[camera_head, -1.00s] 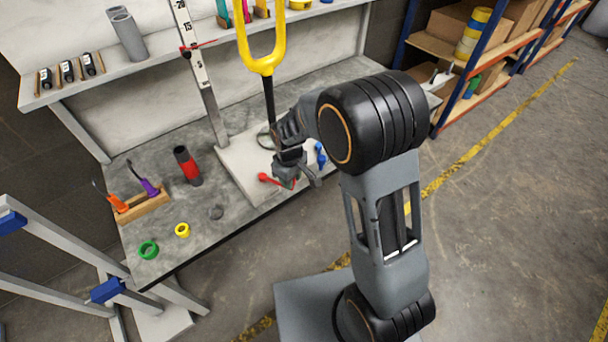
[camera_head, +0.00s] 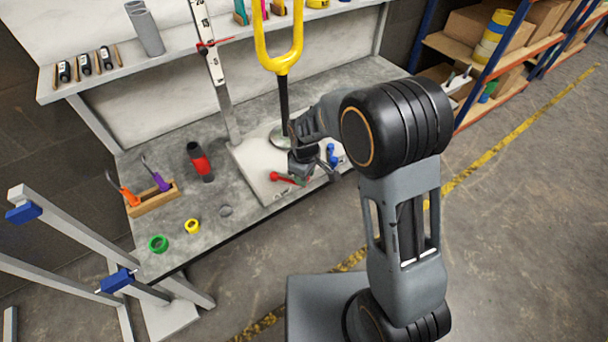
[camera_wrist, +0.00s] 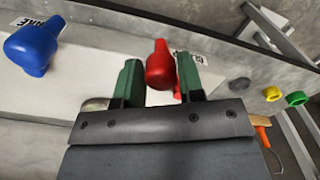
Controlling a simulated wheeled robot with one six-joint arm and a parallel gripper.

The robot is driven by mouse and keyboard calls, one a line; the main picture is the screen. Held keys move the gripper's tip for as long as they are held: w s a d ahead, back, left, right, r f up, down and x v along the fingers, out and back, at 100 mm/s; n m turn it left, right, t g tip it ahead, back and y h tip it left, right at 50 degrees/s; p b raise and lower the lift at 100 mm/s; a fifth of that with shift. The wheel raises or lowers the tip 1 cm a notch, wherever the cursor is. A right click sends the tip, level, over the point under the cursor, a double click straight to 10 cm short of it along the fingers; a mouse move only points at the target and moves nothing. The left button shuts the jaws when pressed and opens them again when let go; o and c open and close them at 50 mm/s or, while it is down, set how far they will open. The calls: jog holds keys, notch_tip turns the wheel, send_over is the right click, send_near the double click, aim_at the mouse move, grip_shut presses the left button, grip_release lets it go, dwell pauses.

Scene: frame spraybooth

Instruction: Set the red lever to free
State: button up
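The red lever (camera_head: 285,178) is at the front of a pale base plate (camera_head: 250,158) on the bench. Its rounded red knob (camera_wrist: 160,66) shows in the wrist view. My gripper (camera_head: 309,172) is at the lever, low over the plate. In the wrist view its two green fingers (camera_wrist: 160,74) stand apart, one on each side of the knob. The label behind the knob is partly hidden, and I cannot read the lever's setting.
A blue lever (camera_head: 332,155) is close beside my gripper; it is at the left in the wrist view (camera_wrist: 35,46). A yellow fork on a black post (camera_head: 284,62) rises behind. A red-black cylinder (camera_head: 200,161) and green (camera_head: 158,243) and yellow (camera_head: 192,226) rings lie left.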

jog(key=o, duration=0.4)
notch_tip(320, 180, up, 14)
jog(key=p, duration=0.2)
jog(key=shift+f+p, duration=0.1)
jog(key=shift+p, duration=0.25)
dwell(0.5)
jog(key=s+d+r+m+t+p, duration=0.1)
jog(key=s+d+r+m+p, duration=0.2)
jog(key=s+d+r+p, duration=0.1)
jog(key=s+d+r+m+t+p, duration=0.1)
jog(key=s+d+r+m+p, duration=0.3)
jog(key=r, duration=0.5)
jog(key=s+d+r+m+t+p, duration=0.1)
jog(key=s+d+r+m+p, duration=0.3)
jog(key=s+d+r+p, duration=0.1)
jog(key=shift+s+d+r+t+p, duration=0.15)
jog(key=shift+s+r+p, duration=0.15)
jog(key=shift+s+r, duration=0.2)
jog(key=shift+s+d+r+t+p, duration=0.15)
jog(key=shift+s+r+p, duration=0.2)
jog(key=shift+s, duration=0.2)
